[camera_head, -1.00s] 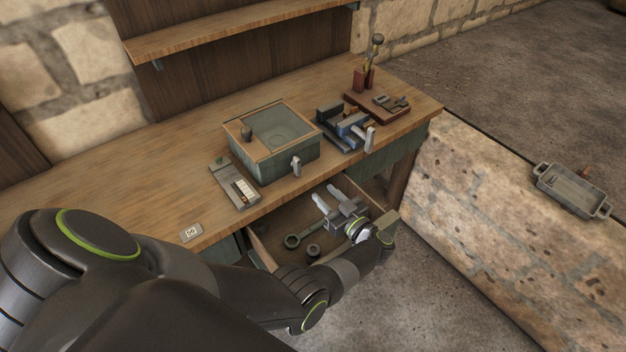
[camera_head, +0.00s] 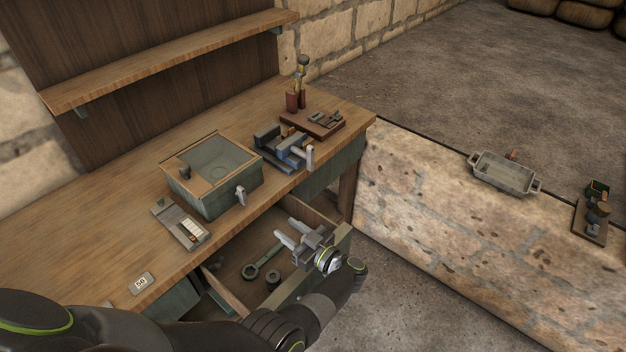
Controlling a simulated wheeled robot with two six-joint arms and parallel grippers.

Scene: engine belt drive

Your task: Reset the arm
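My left gripper (camera_head: 284,232) is over the open drawer (camera_head: 233,291) below the bench top. Its two pale fingers are apart, with nothing visible between them. Its wrist is above the drawer's front side, and my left arm comes in from the bottom left. In the drawer lie a wrench-like tool with a ring end (camera_head: 262,262) and a dark ring-shaped part (camera_head: 273,281), both apart from the fingers. My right gripper does not show.
On the wooden bench (camera_head: 105,245) stand a green box with a clear lid (camera_head: 213,172), a small tray (camera_head: 182,225), a blue vise (camera_head: 284,150) and a brown tool board (camera_head: 313,124). A metal tray (camera_head: 503,174) sits on the stone wall at right.

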